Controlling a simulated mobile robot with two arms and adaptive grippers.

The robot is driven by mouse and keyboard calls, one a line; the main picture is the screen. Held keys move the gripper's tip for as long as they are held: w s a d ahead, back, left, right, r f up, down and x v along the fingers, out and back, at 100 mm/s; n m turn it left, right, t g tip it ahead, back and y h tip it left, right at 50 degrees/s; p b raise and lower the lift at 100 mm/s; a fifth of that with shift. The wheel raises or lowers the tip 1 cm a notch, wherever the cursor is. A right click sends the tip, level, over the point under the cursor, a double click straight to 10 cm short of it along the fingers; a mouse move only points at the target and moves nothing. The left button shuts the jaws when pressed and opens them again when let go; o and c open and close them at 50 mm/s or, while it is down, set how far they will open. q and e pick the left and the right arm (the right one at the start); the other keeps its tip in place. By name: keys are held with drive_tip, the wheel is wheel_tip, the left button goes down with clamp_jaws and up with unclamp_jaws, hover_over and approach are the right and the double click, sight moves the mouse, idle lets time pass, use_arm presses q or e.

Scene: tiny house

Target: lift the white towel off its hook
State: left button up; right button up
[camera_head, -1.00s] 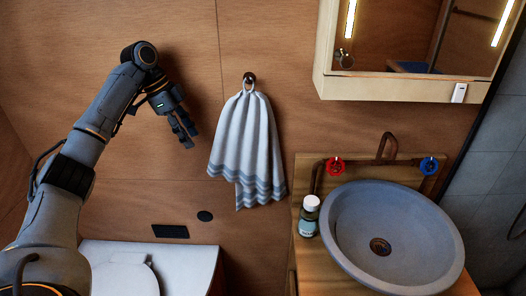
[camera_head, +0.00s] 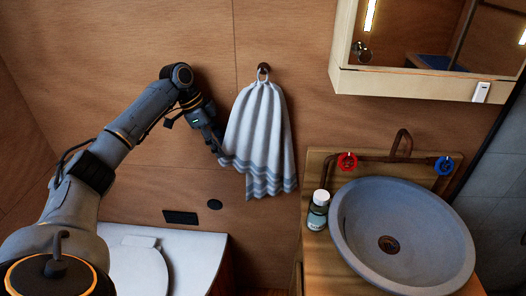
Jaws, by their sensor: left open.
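The white towel (camera_head: 258,130) with grey wavy stripes near its lower edge hangs by a loop from a dark hook (camera_head: 264,67) on the wooden wall. My left gripper (camera_head: 219,150) is open at the towel's left edge, at about the height of its lower half. Its fingertips are close to the cloth or partly behind it; I cannot tell whether they touch. My right gripper is not in view.
A round grey basin (camera_head: 402,232) stands on a wooden counter at the right, with a red-valve and blue-valve tap behind. A small bottle (camera_head: 317,210) stands left of the basin. A mirror cabinet (camera_head: 420,85) juts out at upper right. A white toilet (camera_head: 140,268) is below.

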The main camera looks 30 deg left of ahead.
sight(226, 164)
use_arm(q)
drive_tip(key=x, duration=0.3)
drive_tip(key=shift+s+f+p, duration=0.15)
drive_tip(key=shift+f+p, duration=0.2)
drive_tip(key=shift+p, duration=0.05)
drive_tip(key=shift+d+f, duration=0.1)
drive_tip(key=shift+f, duration=0.15)
clamp_jaws()
drive_tip(key=shift+r, duration=0.1)
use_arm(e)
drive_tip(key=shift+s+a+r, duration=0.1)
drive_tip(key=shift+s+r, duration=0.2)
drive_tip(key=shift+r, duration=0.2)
